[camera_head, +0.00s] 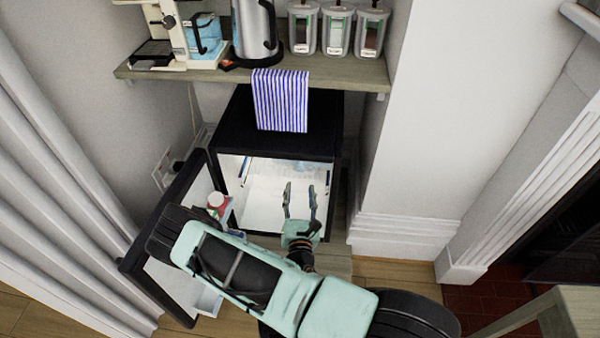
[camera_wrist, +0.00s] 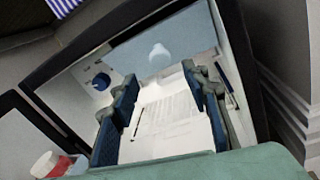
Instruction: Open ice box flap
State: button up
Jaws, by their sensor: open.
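A small black fridge (camera_head: 290,148) stands under a shelf with its door (camera_head: 187,187) swung open to the left. My gripper (camera_head: 300,190) is open and empty in front of the fridge's white interior. In the wrist view its two fingers (camera_wrist: 160,75) stand apart and point into the fridge. Between them is a white surface (camera_wrist: 165,118) with faint print-like lines. I cannot tell for sure whether this is the ice box flap. No contact between the fingers and it is clear. A dial (camera_wrist: 101,81) and a white rounded piece (camera_wrist: 159,57) show deeper inside.
A red-and-white container (camera_head: 216,201) sits in the open door's rack. A striped towel (camera_head: 281,100) hangs from the shelf (camera_head: 345,77) over the fridge top. A kettle (camera_head: 254,30) and several jars stand above. A wall (camera_head: 410,150) is close on the right.

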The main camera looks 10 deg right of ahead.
aim_at(300, 170)
jog(key=w, duration=0.2)
jog(key=w+d+b, duration=0.1)
jog(key=w, duration=0.5)
jog(key=shift+d+b, duration=0.3)
jog(key=shift+b, duration=0.05)
grip_shut()
